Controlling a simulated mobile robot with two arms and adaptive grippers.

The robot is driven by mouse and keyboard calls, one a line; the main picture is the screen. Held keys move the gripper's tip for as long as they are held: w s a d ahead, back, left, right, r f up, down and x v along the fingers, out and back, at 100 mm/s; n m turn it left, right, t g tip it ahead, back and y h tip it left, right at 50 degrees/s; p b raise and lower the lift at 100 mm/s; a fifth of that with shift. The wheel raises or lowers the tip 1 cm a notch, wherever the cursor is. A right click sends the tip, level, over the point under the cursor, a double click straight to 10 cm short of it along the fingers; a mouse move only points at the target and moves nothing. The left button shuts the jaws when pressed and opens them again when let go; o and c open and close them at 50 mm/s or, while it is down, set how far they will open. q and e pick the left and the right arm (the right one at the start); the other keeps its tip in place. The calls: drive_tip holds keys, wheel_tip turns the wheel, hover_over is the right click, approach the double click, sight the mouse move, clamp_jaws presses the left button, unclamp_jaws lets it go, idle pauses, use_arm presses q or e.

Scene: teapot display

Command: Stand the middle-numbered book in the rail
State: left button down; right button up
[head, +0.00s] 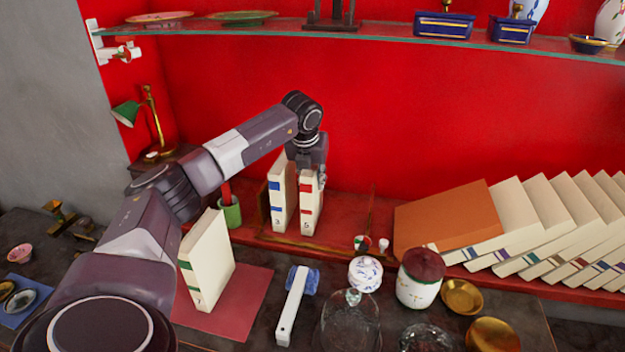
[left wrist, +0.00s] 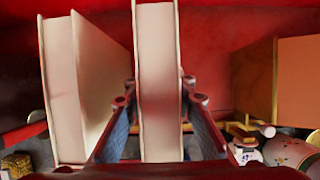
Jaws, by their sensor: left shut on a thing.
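My left gripper (head: 308,168) is shut on the top of the cream book with red bands (head: 307,208), whose spine mark looks like a 5. This book is upright in the brass rail (head: 323,246); whether its base touches the rail is unclear. In the left wrist view the held book (left wrist: 158,70) is between the fingers. The blue-banded book (head: 279,203), marked perhaps 3, stands just left of it, and also shows in the left wrist view (left wrist: 62,95). The green-banded book (head: 207,262) stands on the red mat (head: 250,300). My right gripper is out of view.
A green cup (head: 230,212) stands left of the rail. An orange book (head: 445,218) and several cream books lean at right. A glass shelf (head: 380,38) runs above.

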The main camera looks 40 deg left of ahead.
use_arm(q)
drive_tip(key=shift+f, duration=0.25)
idle(0.3)
drive_tip(key=c, duration=1.6)
unclamp_jaws()
drive_tip(key=shift+o, duration=0.3)
drive_tip(key=shift+f, duration=0.1)
drive_tip(key=v, duration=1.2)
drive_tip(key=shift+s, duration=0.1)
